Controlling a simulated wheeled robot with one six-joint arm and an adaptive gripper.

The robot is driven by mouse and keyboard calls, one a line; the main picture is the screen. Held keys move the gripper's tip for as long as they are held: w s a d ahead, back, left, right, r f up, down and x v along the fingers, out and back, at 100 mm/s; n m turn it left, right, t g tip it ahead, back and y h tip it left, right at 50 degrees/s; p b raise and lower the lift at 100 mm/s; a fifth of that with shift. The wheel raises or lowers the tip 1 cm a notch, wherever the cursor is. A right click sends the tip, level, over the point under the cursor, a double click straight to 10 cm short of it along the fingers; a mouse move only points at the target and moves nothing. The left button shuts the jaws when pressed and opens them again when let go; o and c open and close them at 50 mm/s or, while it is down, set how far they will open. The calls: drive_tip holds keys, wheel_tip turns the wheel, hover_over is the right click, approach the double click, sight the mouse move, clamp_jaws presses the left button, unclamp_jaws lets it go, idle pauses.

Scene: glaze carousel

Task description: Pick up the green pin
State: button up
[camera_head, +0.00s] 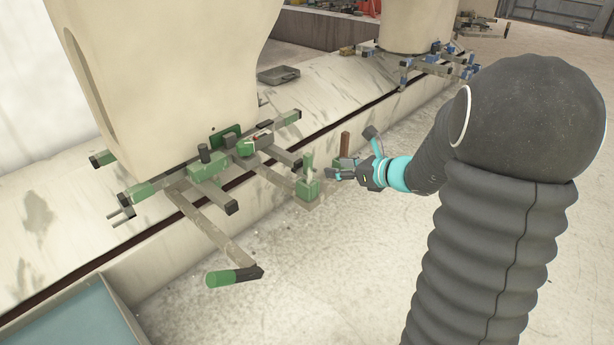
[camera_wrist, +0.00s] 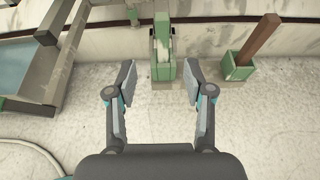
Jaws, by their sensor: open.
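An upright green piece, which looks like the green pin (camera_head: 307,188), stands on a small grey block by the base of the cream machine. In the wrist view the green pin (camera_wrist: 163,70) shows ahead, between the two fingers in the picture. My gripper (camera_head: 339,168) is open and empty, just right of the pin in the head view. In the wrist view my gripper (camera_wrist: 160,86) has its fingers spread to either side of the pin's lower part.
A brown post (camera_wrist: 256,38) in a green holder (camera_wrist: 236,69) stands close right of the pin. Green and grey arms (camera_head: 215,225) stick out from the machine at left. A blue-filled tray (camera_head: 75,325) is at lower left. The pale floor (camera_head: 350,270) in front is clear.

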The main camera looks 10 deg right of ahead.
sight(311, 163)
drive_tip(key=x, duration=0.6)
drive_tip(key=shift+f, duration=0.1)
drive_tip(key=shift+r+b+x, duration=0.15)
drive_tip(key=shift+b+x, duration=0.1)
drive_tip(key=shift+x, duration=1.35)
drive_tip(key=shift+r+b+x, duration=0.1)
drive_tip(key=shift+b+x, duration=0.1)
drive_tip(key=shift+x, duration=1.4)
drive_tip(key=shift+w+d, duration=0.15)
drive_tip(key=shift+w, duration=0.05)
clamp_jaws()
